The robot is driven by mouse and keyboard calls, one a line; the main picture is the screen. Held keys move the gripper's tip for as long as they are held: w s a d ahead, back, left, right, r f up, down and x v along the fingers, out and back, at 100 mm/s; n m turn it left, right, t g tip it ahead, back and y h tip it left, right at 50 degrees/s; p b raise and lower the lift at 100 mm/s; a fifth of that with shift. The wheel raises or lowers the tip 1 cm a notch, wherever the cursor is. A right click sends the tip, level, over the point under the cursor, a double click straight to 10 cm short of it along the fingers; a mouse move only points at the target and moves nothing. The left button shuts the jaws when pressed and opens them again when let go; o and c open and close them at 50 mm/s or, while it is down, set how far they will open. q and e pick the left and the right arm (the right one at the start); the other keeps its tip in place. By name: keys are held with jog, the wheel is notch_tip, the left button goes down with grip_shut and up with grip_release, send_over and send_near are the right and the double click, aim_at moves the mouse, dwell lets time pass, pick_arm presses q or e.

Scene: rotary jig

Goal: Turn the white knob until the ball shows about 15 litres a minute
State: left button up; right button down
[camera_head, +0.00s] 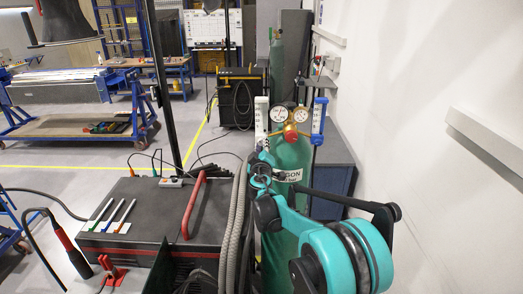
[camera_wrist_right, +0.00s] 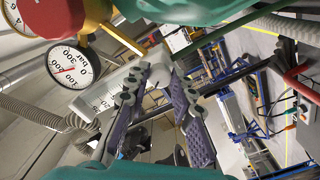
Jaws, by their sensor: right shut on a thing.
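The green argon cylinder (camera_head: 290,160) stands upright, with a brass regulator and two round gauges (camera_head: 288,115) on top. A pale flow tube (camera_head: 261,117) stands left of the gauges; its scale (camera_wrist_right: 98,101) shows in the wrist view, but I cannot make out the ball or its reading. My right gripper (camera_head: 261,172) is just below this tube, in front of the cylinder. In the wrist view its purple-padded fingers (camera_wrist_right: 158,82) are shut on the white knob (camera_wrist_right: 156,74), which they partly hide. My left gripper is not in view.
A blue-framed flow tube (camera_head: 319,120) stands right of the gauges. A black welding machine with a red handle (camera_head: 193,207) is at the front left, with grey hoses (camera_head: 235,215) beside the cylinder. A white wall (camera_head: 430,100) closes the right side.

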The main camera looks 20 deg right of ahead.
jog(key=n+b, duration=0.2)
jog(key=n, duration=0.5)
jog(key=n+b, duration=0.1)
jog(key=n, duration=0.3)
jog(key=n+b, duration=0.1)
jog(key=n, duration=0.2)
jog(key=shift+n, duration=0.3)
jog(key=n, duration=0.3)
jog(key=shift+n, duration=0.3)
jog(key=n, duration=0.3)
jog(key=shift+a+n+b, duration=0.1)
jog(key=shift+n+b, duration=0.3)
jog(key=n, duration=0.3)
jog(key=shift+n, duration=2)
